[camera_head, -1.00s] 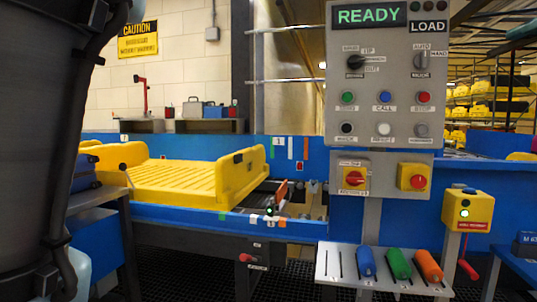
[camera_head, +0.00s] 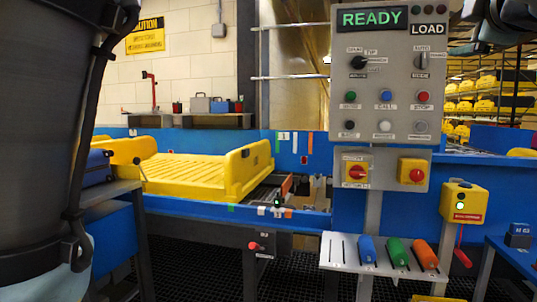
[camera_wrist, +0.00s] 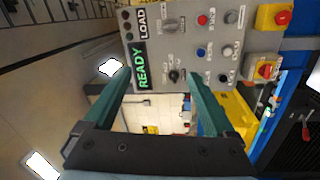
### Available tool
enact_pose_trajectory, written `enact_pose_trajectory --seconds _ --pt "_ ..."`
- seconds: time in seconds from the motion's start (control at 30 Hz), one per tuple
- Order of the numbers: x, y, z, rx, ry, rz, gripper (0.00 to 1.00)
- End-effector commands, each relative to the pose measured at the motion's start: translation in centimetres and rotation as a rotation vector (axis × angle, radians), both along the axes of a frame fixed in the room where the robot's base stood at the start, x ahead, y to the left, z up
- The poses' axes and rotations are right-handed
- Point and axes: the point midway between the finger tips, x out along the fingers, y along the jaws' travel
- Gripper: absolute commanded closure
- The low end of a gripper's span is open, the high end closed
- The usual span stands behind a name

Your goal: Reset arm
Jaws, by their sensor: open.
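My gripper (camera_wrist: 157,88) shows in the wrist view with its two green fingers spread apart and nothing between them. Beyond the fingers are the grey control panel (camera_wrist: 185,55) and a pale wall. The panel also stands upright in the head view (camera_head: 375,140), with a lit READY sign, a LOAD label, knobs and buttons. The fingers are not visible in the head view. A dark part at its top right corner looks like my arm.
A yellow tray (camera_head: 195,178) sits on the blue conveyor (camera_head: 300,217). A blue case (camera_head: 97,167) rests on a stand at left. Blue, green and orange handles (camera_head: 397,252) lie on a slotted shelf below the panel. A yellow box (camera_head: 464,203) stands right of it.

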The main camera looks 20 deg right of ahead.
Motion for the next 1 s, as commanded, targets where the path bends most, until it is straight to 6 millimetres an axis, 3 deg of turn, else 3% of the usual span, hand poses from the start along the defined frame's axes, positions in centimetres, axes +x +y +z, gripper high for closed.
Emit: enact_pose_trajectory --seconds 0.17,0.27,0.4,0.47,0.6,0.73,0.87,1.0 --pt "7.3 -0.3 -1.5 0.127 -0.117 -0.004 0.10" --pt "12.9 0.6 -3.8 0.259 -0.184 -0.017 0.10" --pt "21.1 4.0 -9.0 0.503 -0.234 -0.047 0.10" --pt "23.9 6.1 -11.6 0.606 -0.231 -0.064 0.10" --pt "29.0 12.5 -17.7 0.833 -0.176 -0.105 0.10" --pt "31.8 19.6 -23.2 1.024 -0.078 -0.151 0.10" --pt "32.6 27.6 -28.4 1.190 0.057 -0.206 0.10" --pt "31.2 36.5 -33.2 1.336 0.236 -0.278 0.10"
